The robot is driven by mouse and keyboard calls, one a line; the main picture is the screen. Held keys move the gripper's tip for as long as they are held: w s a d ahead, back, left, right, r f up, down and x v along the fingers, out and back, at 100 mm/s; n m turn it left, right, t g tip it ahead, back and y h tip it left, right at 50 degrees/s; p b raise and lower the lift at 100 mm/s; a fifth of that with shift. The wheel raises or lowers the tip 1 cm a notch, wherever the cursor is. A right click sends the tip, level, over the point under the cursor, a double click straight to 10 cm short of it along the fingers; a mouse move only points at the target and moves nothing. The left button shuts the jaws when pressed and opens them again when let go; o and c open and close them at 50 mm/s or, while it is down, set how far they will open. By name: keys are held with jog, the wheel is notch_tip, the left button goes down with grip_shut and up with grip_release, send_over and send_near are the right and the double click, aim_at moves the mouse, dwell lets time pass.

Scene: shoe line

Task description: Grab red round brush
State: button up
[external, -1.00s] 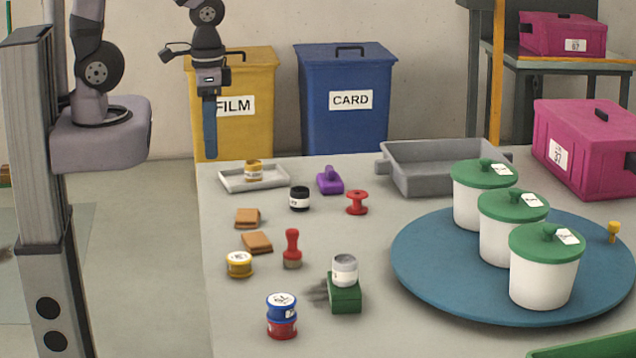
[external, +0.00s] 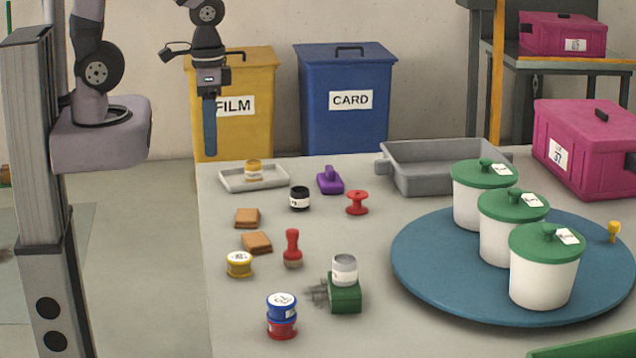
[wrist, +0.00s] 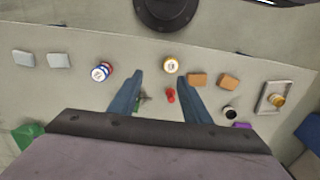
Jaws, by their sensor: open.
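The red round brush (external: 292,250) stands upright on the grey table, with a knobbed handle and a wider round base. In the wrist view the red brush (wrist: 171,96) appears between my two blue fingers, well below them.
A green brush (external: 344,296) bearing a grey-lidded jar, a blue-and-red tin stack (external: 282,314), a yellow tin (external: 239,264) and orange blocks (external: 257,243) surround the brush. A red spool (external: 357,203) stands behind. A blue turntable (external: 430,270) holds white pots at right.

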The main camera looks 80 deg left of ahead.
notch_tip(320, 180, up, 5)
jog(key=n+t+h+b, duration=1)
jog(key=n+b, duration=0.5)
jog(key=n, duration=1.1)
send_over(297, 242)
jog(key=s+a, duration=0.3)
jog(key=a, duration=0.1)
jog(key=f+g, duration=0.1)
jog(key=f, duration=0.1)
jog(key=shift+g, duration=0.3)
jog(key=f, duration=2.8)
jog(key=shift+d+f, duration=0.2)
jog(key=shift+f, duration=0.4)
jog(key=shift+h, duration=0.3)
jog(key=shift+r+p+x, duration=0.15)
jog(key=shift+p+x, duration=0.15)
jog(key=shift+x, duration=1.15)
jog(key=shift+r+p+x, duration=0.1)
jog(key=shift+p+x, duration=0.2)
jog(key=shift+x, duration=2)
